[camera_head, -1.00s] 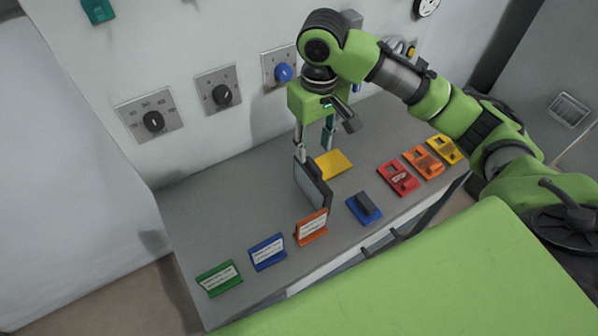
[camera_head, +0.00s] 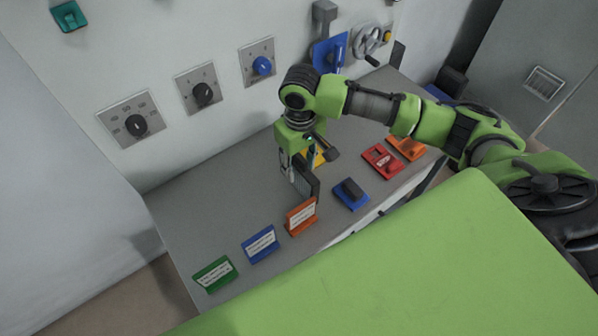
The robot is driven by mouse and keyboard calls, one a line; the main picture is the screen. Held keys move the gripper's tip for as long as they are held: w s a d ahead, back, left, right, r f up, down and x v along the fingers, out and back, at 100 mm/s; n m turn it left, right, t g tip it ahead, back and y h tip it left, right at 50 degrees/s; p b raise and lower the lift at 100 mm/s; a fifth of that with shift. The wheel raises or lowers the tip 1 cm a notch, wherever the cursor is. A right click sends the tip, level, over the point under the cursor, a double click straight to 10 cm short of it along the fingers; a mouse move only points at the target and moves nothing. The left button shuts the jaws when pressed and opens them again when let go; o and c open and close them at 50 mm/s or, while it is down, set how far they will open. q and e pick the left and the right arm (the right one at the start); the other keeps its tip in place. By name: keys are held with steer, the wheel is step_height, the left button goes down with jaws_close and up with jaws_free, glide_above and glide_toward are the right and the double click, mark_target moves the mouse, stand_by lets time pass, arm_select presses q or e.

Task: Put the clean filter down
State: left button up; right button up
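A dark, framed, flat panel, which looks like the filter (camera_head: 309,184), stands upright on the grey counter (camera_head: 215,195), just behind the orange sign. My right gripper (camera_head: 298,168) is over its upper part, pointing down. Its fingers are apart, one at the left of the panel and one at the right. They hide part of the panel's top, and I cannot see whether they touch it. My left gripper is not in view. I cannot tell from its look whether the panel is clean.
Green (camera_head: 214,273), blue (camera_head: 260,244) and orange (camera_head: 301,216) signs stand along the front. A blue block (camera_head: 351,194), a red piece (camera_head: 381,161) and an orange piece (camera_head: 406,148) lie to the right. A yellow piece (camera_head: 321,158) is partly hidden behind my gripper. The left counter is clear.

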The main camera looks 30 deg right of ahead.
step_height(320, 180, down, 2)
steer(key=shift+f, duration=0.15)
jaws_close()
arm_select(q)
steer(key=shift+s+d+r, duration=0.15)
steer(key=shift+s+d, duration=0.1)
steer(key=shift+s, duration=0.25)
arm_select(e)
step_height(320, 180, up, 18)
steer(key=b, duration=0.2)
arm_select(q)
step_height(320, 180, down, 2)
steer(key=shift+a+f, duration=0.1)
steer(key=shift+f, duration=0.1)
arm_select(e)
steer(key=s+a+f+m, duration=0.1)
steer(key=s+a, duration=0.3)
steer(key=s, duration=0.5)
steer(key=shift+f+m, duration=0.3)
steer(key=shift+f, duration=0.05)
steer(key=shift+a, duration=0.1)
